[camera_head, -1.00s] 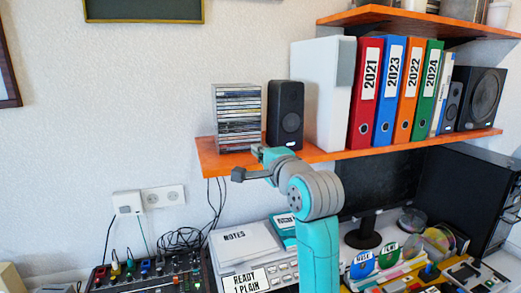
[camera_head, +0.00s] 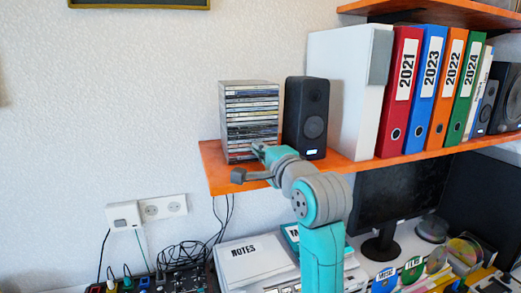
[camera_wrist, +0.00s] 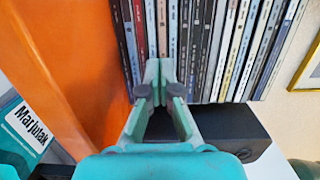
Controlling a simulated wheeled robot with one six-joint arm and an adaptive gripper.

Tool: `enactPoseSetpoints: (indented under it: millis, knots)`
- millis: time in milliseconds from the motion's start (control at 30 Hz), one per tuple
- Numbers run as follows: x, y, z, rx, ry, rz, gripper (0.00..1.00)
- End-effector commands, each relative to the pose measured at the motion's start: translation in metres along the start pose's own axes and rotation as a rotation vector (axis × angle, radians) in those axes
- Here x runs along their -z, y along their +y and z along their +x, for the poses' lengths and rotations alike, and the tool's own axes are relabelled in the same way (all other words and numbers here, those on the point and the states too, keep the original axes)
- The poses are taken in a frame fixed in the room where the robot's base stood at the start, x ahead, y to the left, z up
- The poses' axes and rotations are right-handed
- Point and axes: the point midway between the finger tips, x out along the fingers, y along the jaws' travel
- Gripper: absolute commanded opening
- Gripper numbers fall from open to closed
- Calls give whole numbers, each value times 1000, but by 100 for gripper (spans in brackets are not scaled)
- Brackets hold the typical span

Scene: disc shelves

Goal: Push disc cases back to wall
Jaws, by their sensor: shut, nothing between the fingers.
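The disc cases (camera_head: 250,117) stand as a flat stack near the left end of the orange shelf (camera_head: 216,176), their spines facing me. In the wrist view the spines of the disc cases (camera_wrist: 228,45) run across the top. My gripper (camera_head: 258,150) is in front of the stack's lower right part. In the wrist view my gripper (camera_wrist: 160,70) has its fingertips together, empty, right at the spines of several cases. I cannot tell whether they touch. The gap between the stack and the wall is hidden.
A black speaker (camera_head: 306,115) stands close to the right of the stack. A white box (camera_head: 338,88) and several binders (camera_head: 401,92) stand further right. Below the shelf are a monitor (camera_head: 400,212), notes (camera_head: 252,260) and cables.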

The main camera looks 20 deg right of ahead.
Motion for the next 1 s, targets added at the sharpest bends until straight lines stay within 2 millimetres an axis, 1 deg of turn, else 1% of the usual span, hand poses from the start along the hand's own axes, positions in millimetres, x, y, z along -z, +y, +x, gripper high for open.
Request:
enactPoseSetpoints:
  millis: [167, 233, 500, 600, 700, 1000]
  knots:
    - [0, 0, 1, 0, 0, 0, 0]
    - [0, 0, 7, 1, 0, 0, 0]
    - [0, 0, 54, -1, -1, 1, 0]
    - [0, 0, 64, 0, 0, 1, 0]
    - [0, 0, 67, 0, 0, 1, 0]
    - [0, 0, 66, 0, 0, 0, 0]
